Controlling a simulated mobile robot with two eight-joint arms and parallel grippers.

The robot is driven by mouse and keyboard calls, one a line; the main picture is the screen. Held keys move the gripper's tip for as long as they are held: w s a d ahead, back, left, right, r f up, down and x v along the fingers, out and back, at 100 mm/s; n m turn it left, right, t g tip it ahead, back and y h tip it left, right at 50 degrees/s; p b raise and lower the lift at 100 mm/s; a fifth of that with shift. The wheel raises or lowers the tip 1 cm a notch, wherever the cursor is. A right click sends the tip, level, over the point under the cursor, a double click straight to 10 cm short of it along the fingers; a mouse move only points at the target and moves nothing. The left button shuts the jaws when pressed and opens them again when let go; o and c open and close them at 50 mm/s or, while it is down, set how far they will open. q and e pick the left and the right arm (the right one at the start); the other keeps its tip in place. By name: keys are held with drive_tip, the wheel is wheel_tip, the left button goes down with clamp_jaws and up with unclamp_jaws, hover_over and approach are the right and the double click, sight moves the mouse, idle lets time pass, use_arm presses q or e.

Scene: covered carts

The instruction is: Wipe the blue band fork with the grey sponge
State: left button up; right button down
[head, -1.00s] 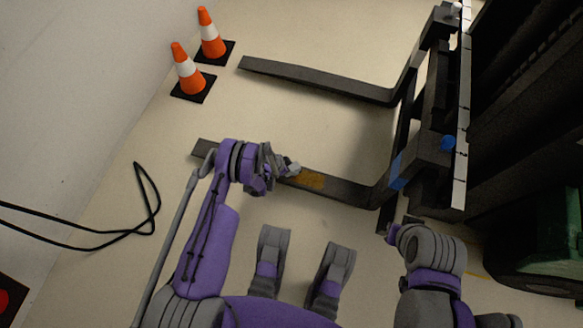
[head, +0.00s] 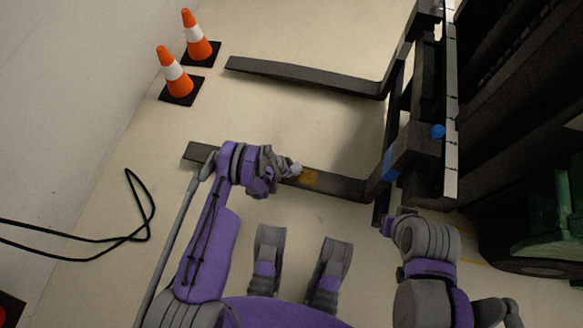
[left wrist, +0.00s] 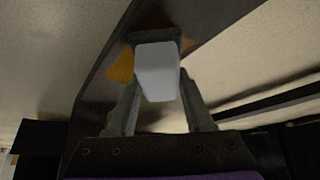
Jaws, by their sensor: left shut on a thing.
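The blue band fork (head: 340,185) is the nearer dark forklift tine, with a blue band (head: 390,163) at its heel. An orange-brown patch (head: 311,177) lies on its upper face, and it also shows in the left wrist view (left wrist: 121,68). My left gripper (head: 288,168) is shut on the grey sponge (left wrist: 157,72), a pale block between the fingers. In the head view, the sponge (head: 296,169) is over the fork beside the patch. The sponge covers part of the patch in the wrist view. Whether it touches the fork is unclear.
The other fork (head: 305,76) lies farther back, with bare floor between. The dark carriage (head: 415,150) with a blue knob (head: 438,131) stands at right. Two orange cones (head: 176,75) (head: 195,38) and a black cable (head: 140,205) are at left.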

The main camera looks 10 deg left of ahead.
use_arm(q)
drive_tip(key=shift+r+p, duration=1.5)
drive_tip(key=shift+r, duration=1.55)
drive_tip(key=shift+r+p, duration=0.65)
drive_tip(key=shift+r, duration=0.85)
